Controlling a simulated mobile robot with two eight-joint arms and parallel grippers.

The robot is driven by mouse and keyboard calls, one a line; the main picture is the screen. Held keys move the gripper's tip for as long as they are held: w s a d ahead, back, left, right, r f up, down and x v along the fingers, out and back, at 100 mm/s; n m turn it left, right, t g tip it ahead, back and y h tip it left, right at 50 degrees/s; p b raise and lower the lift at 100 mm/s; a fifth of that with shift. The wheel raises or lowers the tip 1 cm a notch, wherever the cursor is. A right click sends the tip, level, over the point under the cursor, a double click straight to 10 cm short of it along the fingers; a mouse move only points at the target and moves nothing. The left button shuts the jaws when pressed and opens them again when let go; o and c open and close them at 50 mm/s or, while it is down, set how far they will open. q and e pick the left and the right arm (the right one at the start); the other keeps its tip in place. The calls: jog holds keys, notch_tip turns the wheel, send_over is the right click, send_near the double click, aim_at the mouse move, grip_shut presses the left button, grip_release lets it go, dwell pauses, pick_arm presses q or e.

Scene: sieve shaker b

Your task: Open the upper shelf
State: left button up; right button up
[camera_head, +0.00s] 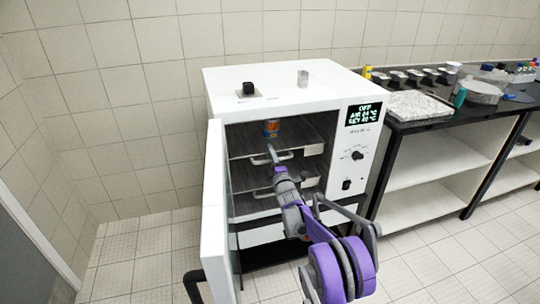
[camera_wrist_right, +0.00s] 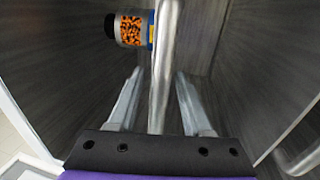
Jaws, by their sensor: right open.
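The upper shelf (camera_head: 243,148) is a dark sheet inside the open white oven, with a light bar handle (camera_head: 288,156) on its front. My right gripper (camera_head: 271,153) reaches in through the doorway to this handle. In the right wrist view my right gripper (camera_wrist_right: 158,76) is open, with one finger on each side of a metal bar (camera_wrist_right: 164,62), which looks like the handle. Gaps show beside the bar, and I cannot tell whether a finger touches it. A jar with orange contents (camera_head: 271,128) stands on the upper shelf; it also shows in the wrist view (camera_wrist_right: 132,28). My left gripper is out of view.
The oven door (camera_head: 214,215) stands open on the left. A lower shelf with its own handle (camera_head: 262,193) is below, partly behind my right arm. The control panel (camera_head: 359,150) is right of the opening. A black-topped bench (camera_head: 440,121) stands to the right. Floor in front is clear.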

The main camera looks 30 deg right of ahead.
jog(key=shift+w, duration=0.15)
jog(key=shift+c, duration=0.3)
grip_shut()
dwell(1.1)
